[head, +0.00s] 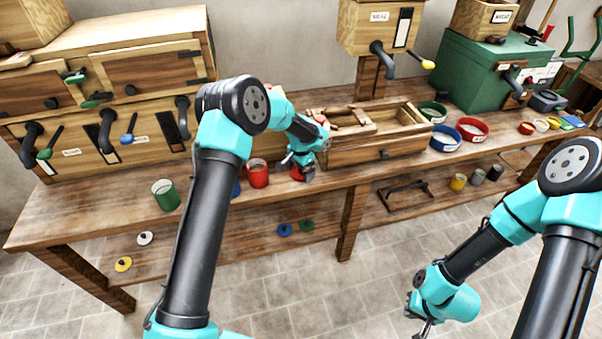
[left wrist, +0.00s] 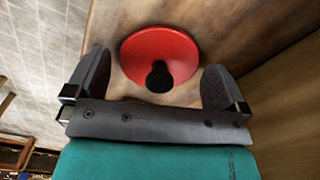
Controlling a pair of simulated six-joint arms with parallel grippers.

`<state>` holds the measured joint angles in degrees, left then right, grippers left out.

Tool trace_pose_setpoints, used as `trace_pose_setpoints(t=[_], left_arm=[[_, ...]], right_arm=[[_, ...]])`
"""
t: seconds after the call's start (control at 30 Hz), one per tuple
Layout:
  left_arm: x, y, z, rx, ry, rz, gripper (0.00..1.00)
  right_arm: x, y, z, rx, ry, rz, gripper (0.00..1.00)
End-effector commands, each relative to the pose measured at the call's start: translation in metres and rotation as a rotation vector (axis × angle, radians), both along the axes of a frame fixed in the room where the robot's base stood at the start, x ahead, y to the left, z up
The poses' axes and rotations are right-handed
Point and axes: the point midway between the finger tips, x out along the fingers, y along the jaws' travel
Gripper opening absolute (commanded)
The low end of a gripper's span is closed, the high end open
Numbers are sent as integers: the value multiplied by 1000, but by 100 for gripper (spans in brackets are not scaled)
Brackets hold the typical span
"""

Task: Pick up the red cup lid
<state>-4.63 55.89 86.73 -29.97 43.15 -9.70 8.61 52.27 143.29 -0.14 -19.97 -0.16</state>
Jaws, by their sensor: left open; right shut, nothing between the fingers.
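The red cup lid (left wrist: 150,46) is a round red disc with a black knob, lying on the wooden bench top in the left wrist view. In the head view it shows as a small red patch (head: 297,174), partly hidden by my left gripper (head: 299,164). My left gripper, also in the left wrist view (left wrist: 157,80), is open, with one finger on each side of the knob and nothing held. Whether the fingers touch the lid I cannot tell. My right gripper (head: 425,327) is shut and empty, low at the front, away from the bench.
A red cup (head: 257,174) stands left of the lid, with a blue cup (head: 236,188) partly behind my left arm and a green cup (head: 166,195) farther left. A wooden tray box (head: 385,150) stands close on the right. Several lids, one blue (head: 284,230), lie on the lower shelf.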

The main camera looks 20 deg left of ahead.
Motion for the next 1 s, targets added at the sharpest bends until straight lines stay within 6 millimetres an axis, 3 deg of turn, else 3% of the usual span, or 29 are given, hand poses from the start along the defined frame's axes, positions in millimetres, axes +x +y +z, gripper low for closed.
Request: trace_pose_setpoints(t=[0.57, 1.0], left_arm=[[0, 0, -6, 0, 0, 0, 99], [0, 0, -5, 0, 0, 0, 59]], right_arm=[[0, 0, 0, 0, 0, 0, 0], [0, 0, 0, 0, 0, 0, 0]])
